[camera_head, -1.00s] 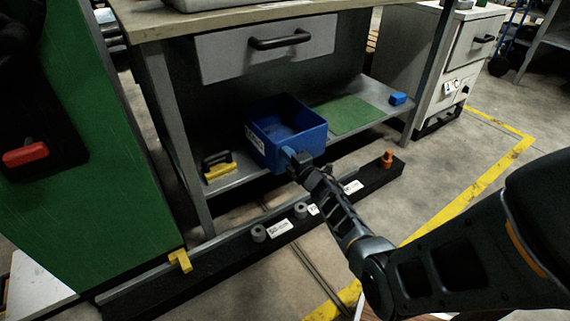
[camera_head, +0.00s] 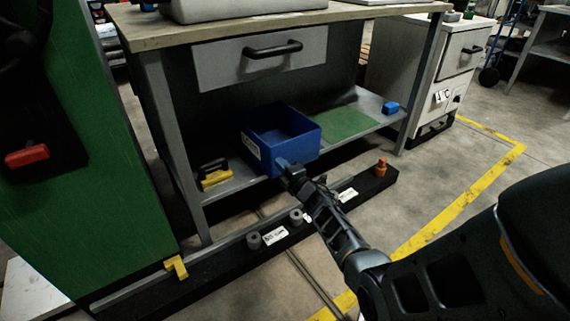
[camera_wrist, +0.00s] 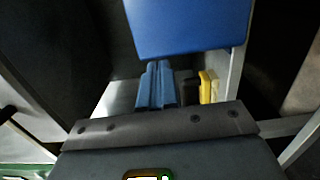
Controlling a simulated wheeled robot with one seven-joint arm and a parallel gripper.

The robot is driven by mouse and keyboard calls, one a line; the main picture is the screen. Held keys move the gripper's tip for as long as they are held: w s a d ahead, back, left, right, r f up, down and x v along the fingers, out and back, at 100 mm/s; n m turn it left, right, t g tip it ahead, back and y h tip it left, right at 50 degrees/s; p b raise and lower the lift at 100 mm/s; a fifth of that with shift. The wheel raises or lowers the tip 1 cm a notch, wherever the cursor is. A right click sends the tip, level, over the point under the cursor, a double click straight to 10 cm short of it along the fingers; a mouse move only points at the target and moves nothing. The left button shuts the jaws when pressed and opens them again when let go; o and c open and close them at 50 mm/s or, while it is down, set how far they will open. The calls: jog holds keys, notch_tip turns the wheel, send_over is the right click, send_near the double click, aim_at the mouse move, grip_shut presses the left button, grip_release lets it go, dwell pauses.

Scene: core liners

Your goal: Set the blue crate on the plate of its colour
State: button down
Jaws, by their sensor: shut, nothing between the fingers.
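The blue crate (camera_head: 298,149) is open-topped and upright on the lower shelf of the workbench, with a white label on its left side. It also fills the top of the wrist view (camera_wrist: 188,25). My gripper (camera_head: 284,163) is in front of the crate's near wall, low down, with its blue fingers shut and empty. In the wrist view the closed fingers (camera_wrist: 155,86) end at the crate's lower edge; I cannot tell whether they touch it. A green plate (camera_head: 346,123) lies on the shelf right of the crate. No blue plate shows; the shelf under the crate is hidden.
A small blue block (camera_head: 390,108) sits at the shelf's right end. A yellow and black object (camera_head: 214,174) is left of the crate. A low black rail (camera_head: 225,262) with grey knobs and an orange piece (camera_head: 381,167) runs along the floor in front. The workbench top (camera_head: 250,22) overhangs the shelf.

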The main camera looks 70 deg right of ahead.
jog(key=p+v, duration=0.2)
jog(key=v, duration=0.7)
jog(key=shift+s+p, duration=0.15)
jog(key=shift+p, duration=0.25)
jog(key=c, duration=1.8)
grip_release()
jog(key=shift+a, duration=0.1)
jog(key=shift+o, duration=0.7)
jog(key=shift+a, duration=0.3)
jog(key=o, duration=0.5)
jog(key=s+a+m+y, duration=0.1)
jog(key=s+a+m, duration=0.1)
jog(key=a, duration=1.2)
jog(key=shift+s+a+t+y, duration=0.2)
jog(key=shift+t+y, duration=0.1)
jog(key=shift+t, duration=0.1)
jog(key=s+a+r+m+y, duration=0.25)
jog(key=s+a, duration=0.35)
jog(key=a, duration=0.6)
jog(key=s+a+r+m+y, duration=0.3)
jog(key=s+a+r, duration=0.4)
jog(key=r, duration=0.3)
jog(key=s+a+r+m+g+y, duration=0.1)
jog(key=s+a+r+m+y, duration=0.2)
jog(key=s+a+r, duration=0.4)
notch_tip(320, 180, up, 3)
jog(key=shift+s+f+m, duration=0.1)
jog(key=shift+s+m, duration=0.25)
jog(key=shift+s, duration=0.45)
